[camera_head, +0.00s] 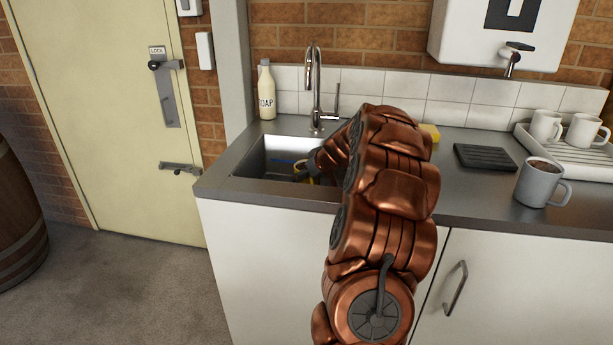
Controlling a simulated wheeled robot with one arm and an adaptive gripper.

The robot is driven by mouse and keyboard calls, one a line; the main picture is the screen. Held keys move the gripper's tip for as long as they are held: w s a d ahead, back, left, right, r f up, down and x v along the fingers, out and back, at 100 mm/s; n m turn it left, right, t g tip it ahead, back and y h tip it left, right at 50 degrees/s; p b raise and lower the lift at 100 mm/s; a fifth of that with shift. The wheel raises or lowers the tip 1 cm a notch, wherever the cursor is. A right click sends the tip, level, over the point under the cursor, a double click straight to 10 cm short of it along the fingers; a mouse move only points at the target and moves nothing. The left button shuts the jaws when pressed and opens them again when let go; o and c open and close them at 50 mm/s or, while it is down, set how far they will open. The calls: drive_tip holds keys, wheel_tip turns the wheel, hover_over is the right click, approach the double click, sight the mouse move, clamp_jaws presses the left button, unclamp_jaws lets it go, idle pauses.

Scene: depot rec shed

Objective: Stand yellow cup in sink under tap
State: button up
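The yellow cup (301,168) is down inside the sink (258,165), and only a small part of it shows. My gripper (312,171) reaches into the sink right at the cup. My arm covers most of the gripper and much of the cup, so I cannot tell whether the fingers are closed on it or whether the cup touches the sink floor. The tap (315,85) rises behind the sink, with its curved spout above the basin.
A soap bottle (266,92) stands at the back left of the sink. A yellow sponge (430,132), a dark ridged mat (485,158) and a filled grey mug (540,184) are to the right. A rack (577,160) holds white mugs.

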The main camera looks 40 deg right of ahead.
drive_tip(key=o, duration=1.7)
drive_tip(key=shift+c, duration=0.2)
drive_tip(key=shift+r, duration=0.1)
drive_tip(key=v, duration=0.7)
drive_tip(key=shift+s+r, duration=0.2)
drive_tip(key=shift+a, duration=0.1)
